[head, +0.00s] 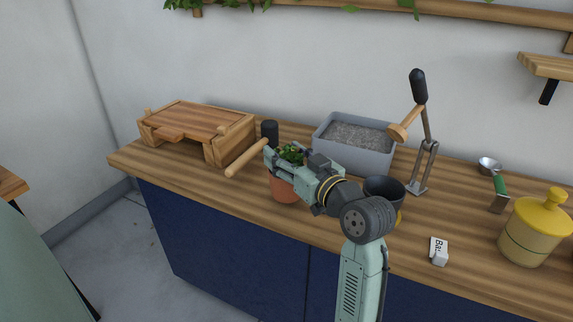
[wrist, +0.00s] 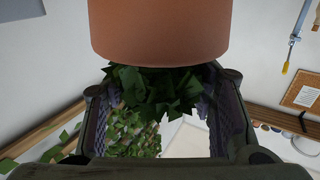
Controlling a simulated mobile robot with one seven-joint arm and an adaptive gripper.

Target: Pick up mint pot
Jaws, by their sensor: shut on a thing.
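The mint pot is a terracotta pot (head: 284,190) with green leaves (head: 291,153), near the counter's front edge in the head view. My gripper (head: 281,160) reaches it from the right and is shut on it at the upper part. In the wrist view the terracotta pot (wrist: 160,30) fills the top middle, and its leaves (wrist: 155,92) show between my two fingers (wrist: 165,120). The fingers and wrist hide part of the pot in the head view. I cannot tell whether its base touches the counter.
A wooden box (head: 200,122) stands left, with a wooden rod (head: 245,160) beside it. A grey tray of grit (head: 357,135) and a lever tool (head: 422,165) stand behind. A dark cup (head: 384,187), small label (head: 439,248) and yellow lidded jar (head: 537,232) are right.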

